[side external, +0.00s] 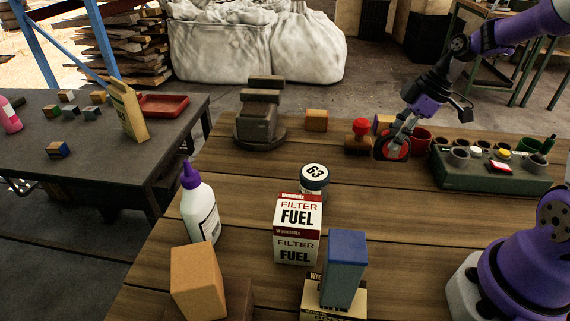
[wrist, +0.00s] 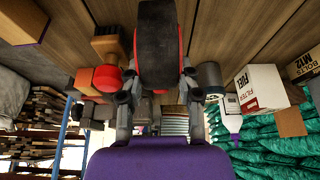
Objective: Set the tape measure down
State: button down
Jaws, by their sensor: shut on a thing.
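The tape measure (side external: 389,150) is a rounded red and black body at the far side of the wooden table. In the wrist view the tape measure (wrist: 158,45) shows as a black band with red sides, between the two fingers. My gripper (side external: 396,140) is shut on it from above; the wrist view shows my gripper (wrist: 158,84) with a finger on each side. The tape measure is upright, low over the tabletop; I cannot tell whether it touches. Its lower side is hidden.
A red-knobbed wooden stamp (side external: 359,136) stands close on the left. A red cup (side external: 421,140) and a green tray (side external: 480,176) of small items are on the right. Table in front is clear.

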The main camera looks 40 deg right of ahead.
jog(key=shift+f, duration=2)
jog(key=shift+f, duration=0.15)
jog(key=c, duration=0.5)
grip_release()
